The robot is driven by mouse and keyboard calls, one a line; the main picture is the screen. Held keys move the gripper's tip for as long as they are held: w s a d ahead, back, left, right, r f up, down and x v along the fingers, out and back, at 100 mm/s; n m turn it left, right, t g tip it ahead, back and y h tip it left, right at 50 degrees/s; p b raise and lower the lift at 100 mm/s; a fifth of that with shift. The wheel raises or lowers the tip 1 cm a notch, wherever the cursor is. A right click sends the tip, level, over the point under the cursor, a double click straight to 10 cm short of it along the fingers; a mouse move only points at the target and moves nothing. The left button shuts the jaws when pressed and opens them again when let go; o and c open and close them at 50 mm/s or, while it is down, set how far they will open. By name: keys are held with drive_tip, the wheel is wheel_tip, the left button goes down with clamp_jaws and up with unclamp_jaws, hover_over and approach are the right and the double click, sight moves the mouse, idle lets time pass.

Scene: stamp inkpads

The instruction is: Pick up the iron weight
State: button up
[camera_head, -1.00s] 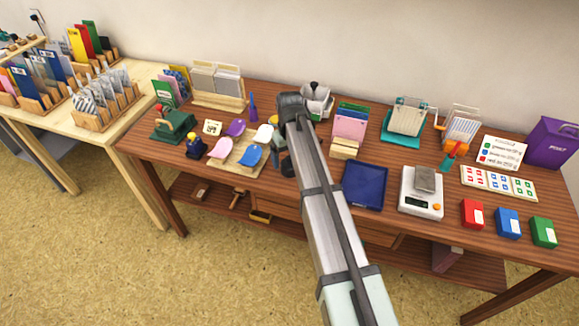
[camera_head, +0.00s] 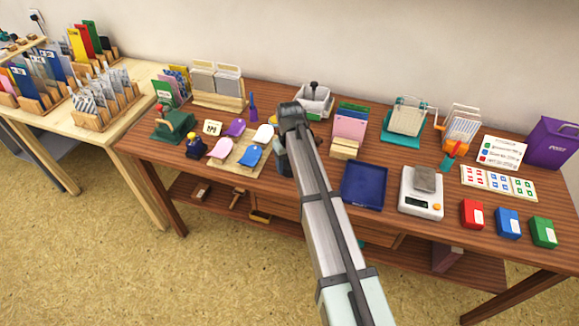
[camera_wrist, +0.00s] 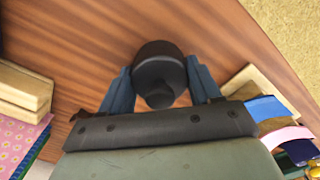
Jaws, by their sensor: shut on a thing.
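The iron weight (camera_wrist: 158,66) is a dark, round, cylindrical piece with a knob on top. In the wrist view it sits between the two blue fingers of my gripper (camera_wrist: 161,88), one finger on each side. My gripper is shut on it. Wood tabletop shows around the weight, and I cannot tell whether its base touches the wood. In the head view my own arm hides most of the gripper and weight.
A wooden board with coloured paddles (camera_head: 262,136) lies left of my gripper. A card holder (camera_head: 347,140) and a blue tray (camera_head: 364,186) stand to the right. A grey box with a dark knob (camera_head: 315,101) is behind. A scale (camera_head: 421,204) is further right.

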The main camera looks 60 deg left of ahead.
clamp_jaws()
idle(0.4)
